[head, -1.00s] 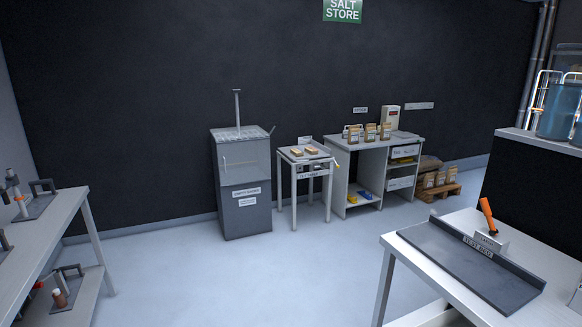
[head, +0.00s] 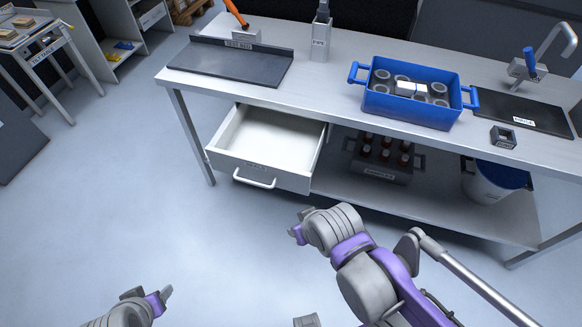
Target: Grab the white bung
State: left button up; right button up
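I cannot pick out a white bung for certain. A small white object (head: 410,90) lies among grey round pieces in the blue crate (head: 412,108) on the bench, but its shape is too small to tell. My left gripper (head: 162,298) is low at the bottom left, over the floor. My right gripper (head: 298,230) is in front of the bench, below the open drawer and apart from it. Neither gripper is seen to hold anything; their finger gaps are not clear.
The white drawer (head: 262,140) under the bench (head: 335,75) stands open and looks empty. A dark tray (head: 225,65) is on the bench's left, a sink area (head: 530,112) on its right. A bottle rack (head: 380,160) and a bucket (head: 490,185) stand on the lower shelf.

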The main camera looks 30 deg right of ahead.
aim_at(405, 89)
jog(key=z, duration=1.9)
jog(key=i+l+u, duration=0.1)
jog(key=u, duration=0.3)
jog(key=i+l+u, duration=0.1)
jog(key=u, duration=0.3)
jog(key=l+u, duration=0.4)
jog(key=i+l+u, duration=0.15)
jog(key=l, duration=0.35)
jog(key=l+u, duration=0.15)
jog(key=l, duration=0.35)
jog(key=i+l, duration=0.55)
jog(key=l, duration=0.25)
